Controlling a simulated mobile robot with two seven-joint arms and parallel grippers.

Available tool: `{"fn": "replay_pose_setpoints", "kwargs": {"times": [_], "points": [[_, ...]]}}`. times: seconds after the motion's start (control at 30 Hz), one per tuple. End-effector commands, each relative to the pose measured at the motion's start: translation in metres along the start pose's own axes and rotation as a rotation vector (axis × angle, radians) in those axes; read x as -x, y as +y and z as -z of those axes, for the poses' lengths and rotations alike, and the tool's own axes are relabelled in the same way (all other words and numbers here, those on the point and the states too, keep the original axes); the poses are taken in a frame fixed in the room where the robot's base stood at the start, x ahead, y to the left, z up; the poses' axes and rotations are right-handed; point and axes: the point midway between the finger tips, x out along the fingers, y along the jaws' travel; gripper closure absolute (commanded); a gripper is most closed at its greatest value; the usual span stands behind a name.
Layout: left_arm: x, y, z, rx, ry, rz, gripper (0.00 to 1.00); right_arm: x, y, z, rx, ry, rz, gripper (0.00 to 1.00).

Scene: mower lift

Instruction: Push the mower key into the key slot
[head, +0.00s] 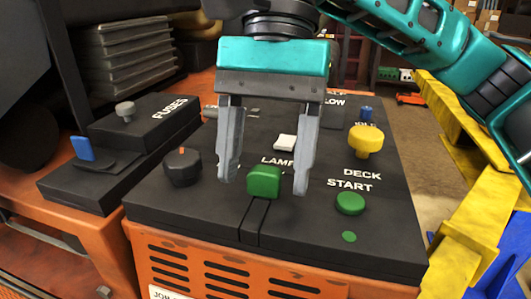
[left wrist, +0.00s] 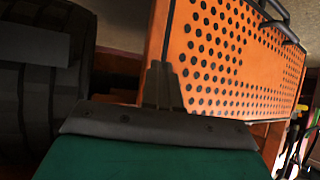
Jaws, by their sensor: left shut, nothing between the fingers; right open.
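My right gripper (head: 264,186) comes down over the black control panel and is open. Its two fingers stand on either side of a green block (head: 264,181), with a gap on both sides. The block sits over the panel, behind a narrow groove (head: 254,222) that runs to the front edge. I cannot tell for sure whether the green block is the mower key. No key slot shows clearly. My left gripper (left wrist: 162,86) shows in the left wrist view, shut and empty, in front of an orange perforated panel. It is not in the head view.
The black panel (head: 190,215) carries a dark knob (head: 183,167), a white switch (head: 284,143), a yellow DECK knob (head: 366,140), and a green START button (head: 350,203). A FUSES box (head: 145,122) with a blue tab (head: 83,148) stands left. Yellow beams (head: 455,130) stand right.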

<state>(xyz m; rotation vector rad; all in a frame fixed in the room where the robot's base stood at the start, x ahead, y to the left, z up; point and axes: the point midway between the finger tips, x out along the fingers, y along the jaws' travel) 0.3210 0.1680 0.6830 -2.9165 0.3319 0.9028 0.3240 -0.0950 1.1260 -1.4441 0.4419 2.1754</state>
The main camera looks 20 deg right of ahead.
Motion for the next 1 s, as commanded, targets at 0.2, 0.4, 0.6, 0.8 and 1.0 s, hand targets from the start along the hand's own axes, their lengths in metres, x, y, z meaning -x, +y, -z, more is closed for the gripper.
{"fn": "replay_pose_setpoints", "kwargs": {"times": [0.2,0.4,0.6,0.8,1.0], "points": [[0.0,0.0,0.0,0.001,-0.001,-0.001,1.0,0.0,0.0,0.0,0.0,0.0,0.0,0.35],[0.005,0.009,0.024,0.006,0.016,-0.026,1.0,0.013,-0.001,-0.001,-0.001,0.0,0.004,0.35],[0.008,0.005,0.02,0.004,0.002,-0.015,1.0,0.063,-0.001,-0.001,0.0,0.0,0.003,0.35],[0.018,0.0,0.033,-0.004,0.013,-0.002,1.0,0.108,0.0,-0.002,-0.004,0.003,0.002,0.35],[0.021,-0.004,0.026,-0.005,0.003,0.012,1.0,0.127,0.0,-0.001,-0.001,0.001,0.001,0.35]]}}
